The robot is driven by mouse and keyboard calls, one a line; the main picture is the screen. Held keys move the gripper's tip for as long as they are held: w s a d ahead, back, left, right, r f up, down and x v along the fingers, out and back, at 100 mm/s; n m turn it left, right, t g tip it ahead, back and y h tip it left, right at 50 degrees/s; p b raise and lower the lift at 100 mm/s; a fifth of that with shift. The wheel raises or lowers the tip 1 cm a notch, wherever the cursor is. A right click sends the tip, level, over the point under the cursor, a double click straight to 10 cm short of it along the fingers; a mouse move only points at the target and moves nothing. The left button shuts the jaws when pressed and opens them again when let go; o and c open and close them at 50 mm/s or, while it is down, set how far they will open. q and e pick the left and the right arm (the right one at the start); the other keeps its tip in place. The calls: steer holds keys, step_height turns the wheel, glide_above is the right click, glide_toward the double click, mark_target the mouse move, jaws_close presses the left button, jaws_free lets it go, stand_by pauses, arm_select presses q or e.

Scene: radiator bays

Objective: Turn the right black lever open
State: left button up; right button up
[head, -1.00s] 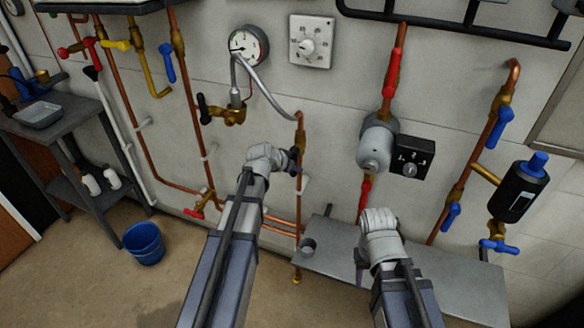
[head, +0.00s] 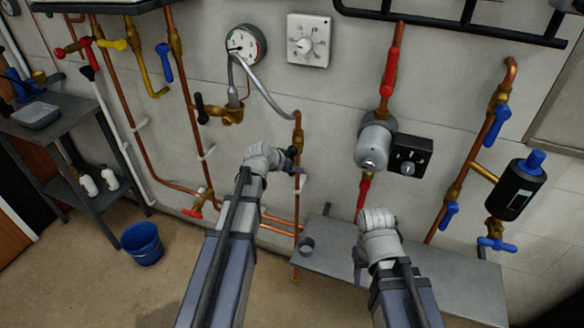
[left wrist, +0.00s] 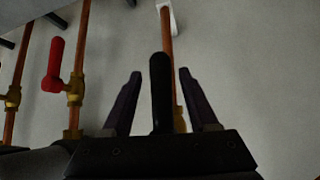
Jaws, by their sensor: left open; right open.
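In the left wrist view, a black lever (left wrist: 160,92) stands upright between the two fingers of my left gripper (left wrist: 158,84). A copper pipe (left wrist: 167,40) runs just behind it. The fingers are open, one on each side, with a visible gap to the lever. In the head view, my left gripper (head: 294,160) is at the copper pipe (head: 298,130) below the gauge; the lever there is hard to make out behind my wrist. Another black lever (head: 200,108) stands upright on a brass valve further left. My right gripper (head: 359,266) is open and empty over the grey bench.
A red lever (left wrist: 55,65) is on the neighbouring pipe in the left wrist view. The grey bench (head: 440,275) lies below my right arm. A gauge (head: 246,44), a grey pump (head: 374,145) and blue-handled valves (head: 497,125) are on the wall. A blue bucket (head: 142,243) stands on the floor.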

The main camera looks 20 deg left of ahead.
arm_select(q)
steer(key=shift+r, duration=0.1)
steer(key=p+v, duration=0.5)
steer(key=v, duration=0.2)
steer(key=shift+s+r, duration=0.15)
steer(key=shift+s, duration=0.2)
steer(key=shift+a, duration=0.1)
steer(key=s+d+f+m+g+p, duration=0.1)
steer(key=s+d+f+g, duration=0.15)
steer(key=s+d, duration=0.35)
steer(key=s+d+f+g+p, duration=0.1)
steer(key=s+d+g, duration=0.2)
steer(key=s+d, duration=0.35)
steer(key=s+d+g+y, duration=0.3)
steer(key=s+d+y, duration=0.1)
steer(key=s, duration=0.7)
steer(key=shift+d+f+p, duration=0.3)
steer(key=shift+d+f, duration=0.05)
steer(key=shift+d, duration=0.5)
